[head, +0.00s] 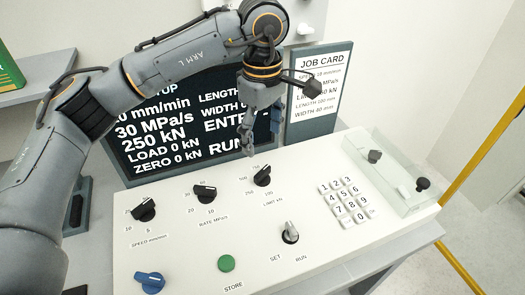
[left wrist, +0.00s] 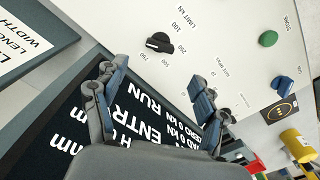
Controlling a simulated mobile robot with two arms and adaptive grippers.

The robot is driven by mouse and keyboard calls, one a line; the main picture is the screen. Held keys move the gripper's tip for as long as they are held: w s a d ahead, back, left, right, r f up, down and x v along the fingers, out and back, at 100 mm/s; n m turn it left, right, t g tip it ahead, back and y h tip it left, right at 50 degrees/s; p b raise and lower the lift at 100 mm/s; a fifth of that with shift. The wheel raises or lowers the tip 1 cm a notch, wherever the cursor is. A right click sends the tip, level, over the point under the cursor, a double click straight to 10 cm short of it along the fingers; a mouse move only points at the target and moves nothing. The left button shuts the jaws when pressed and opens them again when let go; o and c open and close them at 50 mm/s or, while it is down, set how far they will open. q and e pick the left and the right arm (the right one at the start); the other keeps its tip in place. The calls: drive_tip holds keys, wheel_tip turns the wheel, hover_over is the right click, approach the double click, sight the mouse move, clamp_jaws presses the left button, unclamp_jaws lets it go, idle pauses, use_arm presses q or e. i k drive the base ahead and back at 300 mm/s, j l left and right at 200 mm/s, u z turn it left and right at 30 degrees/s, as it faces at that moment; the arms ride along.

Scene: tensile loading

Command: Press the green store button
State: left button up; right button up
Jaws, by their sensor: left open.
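The green store button (head: 226,263) sits on the front part of the white control panel (head: 330,240) in the head view, above the word STORE. It also shows near the upper right of the left wrist view (left wrist: 268,38). My left gripper (head: 247,142) is open and empty, above the back edge of the panel, behind the limit knob (head: 263,176). In the left wrist view its two fingers (left wrist: 148,92) are spread apart, and the limit knob (left wrist: 160,43) lies beyond them. The gripper is well apart from the button. My right gripper is not in view.
The panel also holds a speed knob (head: 143,209), a rate knob (head: 204,192), a blue knob (head: 150,283), a set/run switch (head: 290,233), a keypad (head: 347,200) and a clear cover (head: 392,172). A screen (head: 160,130) and job card (head: 322,80) stand behind.

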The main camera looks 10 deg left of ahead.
sight(225, 264)
drive_tip(key=k+l, duration=1.25)
